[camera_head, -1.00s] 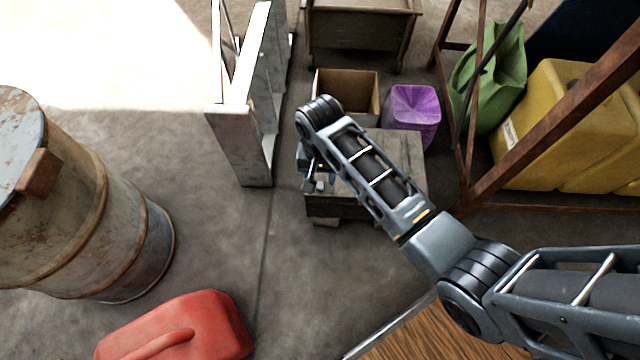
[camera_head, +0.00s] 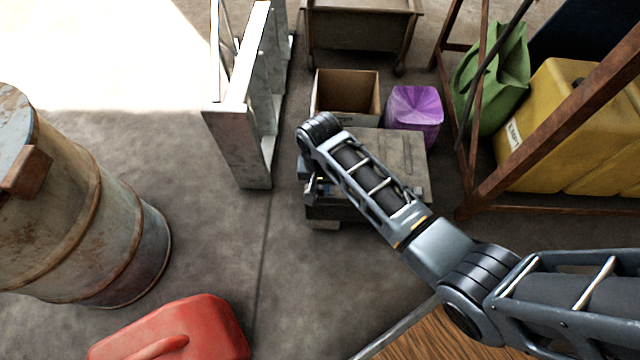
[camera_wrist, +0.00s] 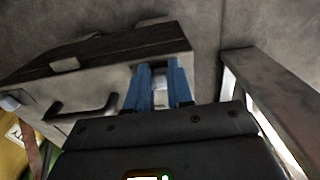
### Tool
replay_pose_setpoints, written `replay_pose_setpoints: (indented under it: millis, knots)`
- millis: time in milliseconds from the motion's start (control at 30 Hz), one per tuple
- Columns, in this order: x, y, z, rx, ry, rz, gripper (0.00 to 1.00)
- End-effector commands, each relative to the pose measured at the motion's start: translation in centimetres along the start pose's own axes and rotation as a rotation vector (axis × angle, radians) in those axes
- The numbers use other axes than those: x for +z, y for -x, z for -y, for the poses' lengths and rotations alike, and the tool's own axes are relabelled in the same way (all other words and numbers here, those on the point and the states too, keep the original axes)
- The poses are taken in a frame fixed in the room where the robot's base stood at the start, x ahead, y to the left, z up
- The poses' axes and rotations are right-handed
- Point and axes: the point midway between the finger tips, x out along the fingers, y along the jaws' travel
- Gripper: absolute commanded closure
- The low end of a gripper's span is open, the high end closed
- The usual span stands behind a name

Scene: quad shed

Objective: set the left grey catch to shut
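A low grey-brown wooden chest (camera_head: 405,150) stands on the floor, partly hidden behind my arm. The left grey catch (camera_wrist: 160,97) is at the right there, a pale piece between my blue fingers. Whether it is up or down I cannot tell. My gripper (camera_wrist: 160,75) has its fingers apart, one on each side of the catch; contact is unclear. In the head view my gripper (camera_head: 311,190) is at the chest's left front, mostly hidden. Another pale catch (camera_wrist: 10,103) shows at the left of the wrist view.
A pale metal frame (camera_head: 238,135) stands close to the chest's left. An open cardboard box (camera_head: 346,108) and a purple container (camera_head: 414,110) are behind it. A rusty rack (camera_head: 560,120) is at the right. A drum (camera_head: 100,220) and red can (camera_head: 175,330) stand at the left.

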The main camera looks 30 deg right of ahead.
Motion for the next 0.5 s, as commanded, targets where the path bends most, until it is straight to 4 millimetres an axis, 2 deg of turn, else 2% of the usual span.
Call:
replay_pose_setpoints:
  millis: [33,200,500]
  knots:
    - [0.0,0.0,0.0,0.0,0.0,0.0,0.84]
    - [0.01,0.0,0.0,0.0,0.0,0.0,1.0]
    - [0.01,0.0,0.0,0.0,0.0,0.0,1.0]
